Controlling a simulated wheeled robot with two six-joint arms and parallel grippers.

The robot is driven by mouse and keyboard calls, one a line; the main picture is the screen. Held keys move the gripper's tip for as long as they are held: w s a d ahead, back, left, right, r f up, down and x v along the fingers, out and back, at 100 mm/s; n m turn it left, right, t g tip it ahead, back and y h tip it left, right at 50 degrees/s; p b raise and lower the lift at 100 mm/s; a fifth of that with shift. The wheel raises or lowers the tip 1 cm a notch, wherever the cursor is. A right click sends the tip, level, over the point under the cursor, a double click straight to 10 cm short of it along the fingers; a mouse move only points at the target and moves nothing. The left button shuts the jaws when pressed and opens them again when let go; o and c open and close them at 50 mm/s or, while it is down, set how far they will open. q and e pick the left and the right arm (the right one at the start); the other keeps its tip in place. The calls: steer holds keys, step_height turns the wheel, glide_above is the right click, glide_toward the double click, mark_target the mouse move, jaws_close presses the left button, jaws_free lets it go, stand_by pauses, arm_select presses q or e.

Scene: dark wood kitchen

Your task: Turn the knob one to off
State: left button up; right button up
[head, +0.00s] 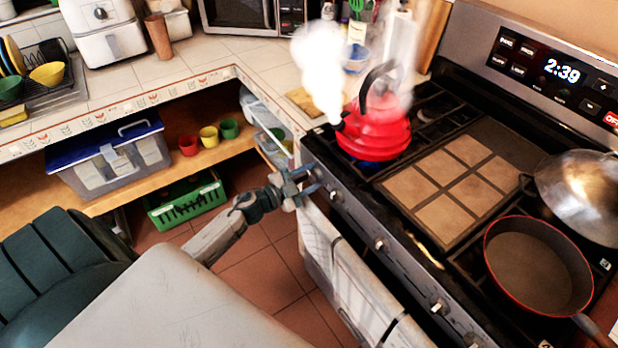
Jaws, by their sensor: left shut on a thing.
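The stove (470,215) fills the right side of the head view, with a row of knobs along its front panel. My left gripper (312,180) is at the far left end of that row, shut on the leftmost knob, which is mostly hidden by the fingers. Another knob (336,196) shows just to its right. My right gripper is not in view.
Further knobs (380,244) run toward the front. Towels (345,270) hang on the oven front below the panel. A frying pan (535,265) and a metal lid (582,195) are at the right. A green crate (185,205) sits low behind my left arm.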

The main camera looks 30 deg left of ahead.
arm_select(q)
steer(key=m+b, duration=0.3)
steer(key=m, duration=0.5)
steer(key=shift+f+m, duration=0.15)
steer(key=shift+m, duration=0.15)
stand_by(0.7)
steer(key=o, duration=1)
steer(key=shift+c, duration=0.2)
steer(key=shift+s, duration=0.1)
